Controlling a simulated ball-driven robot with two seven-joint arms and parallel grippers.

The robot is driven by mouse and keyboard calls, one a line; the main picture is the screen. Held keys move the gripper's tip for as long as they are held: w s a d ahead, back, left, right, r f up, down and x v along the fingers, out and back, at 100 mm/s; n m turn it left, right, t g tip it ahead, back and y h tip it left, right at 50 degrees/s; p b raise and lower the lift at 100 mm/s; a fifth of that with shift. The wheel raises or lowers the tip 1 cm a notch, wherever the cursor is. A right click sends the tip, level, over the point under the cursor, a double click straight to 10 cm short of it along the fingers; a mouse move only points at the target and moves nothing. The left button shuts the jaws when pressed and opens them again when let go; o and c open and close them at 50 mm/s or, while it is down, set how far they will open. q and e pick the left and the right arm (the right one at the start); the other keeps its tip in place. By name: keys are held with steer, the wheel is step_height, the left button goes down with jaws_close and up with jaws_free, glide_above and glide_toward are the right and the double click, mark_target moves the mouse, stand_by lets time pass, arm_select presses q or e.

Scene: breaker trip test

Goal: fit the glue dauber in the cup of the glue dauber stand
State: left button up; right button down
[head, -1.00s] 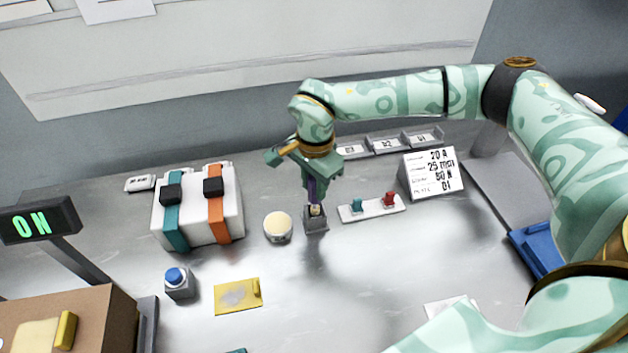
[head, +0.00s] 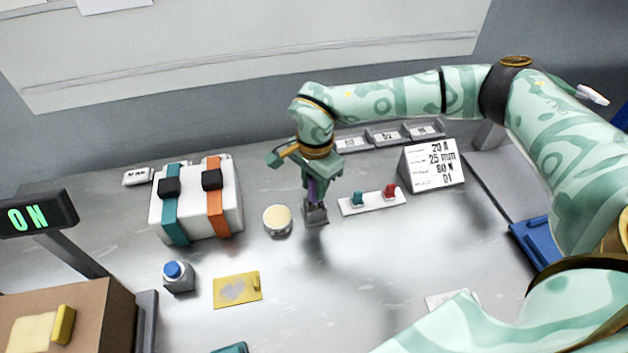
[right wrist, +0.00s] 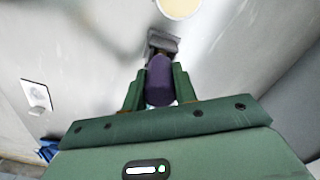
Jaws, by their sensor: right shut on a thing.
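My right gripper (head: 315,196) is shut on the glue dauber, whose purple handle (right wrist: 160,80) sits upright between the two green fingers in the right wrist view. The small grey glue dauber stand (head: 316,217) is directly below the fingers on the bench. It also shows just beyond the handle in the right wrist view (right wrist: 163,42). The dauber's lower end is at the stand's top; fingers and handle hide the cup, so I cannot tell how deep it sits. My left gripper is not in view.
A round cream-topped pot (head: 277,219) stands close left of the stand. A switch strip (head: 373,201) lies close right. A white box with straps (head: 197,205), a blue-button block (head: 178,276) and a yellow card (head: 237,289) are further left.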

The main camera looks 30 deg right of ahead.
steer(key=shift+f, duration=0.55)
steer(key=c, duration=1)
jaws_free()
steer(key=shift+c, duration=0.2)
step_height(320, 180, up, 16)
steer(key=p, duration=0.3)
steer(key=shift+d, duration=0.15)
steer(key=shift+r, duration=0.1)
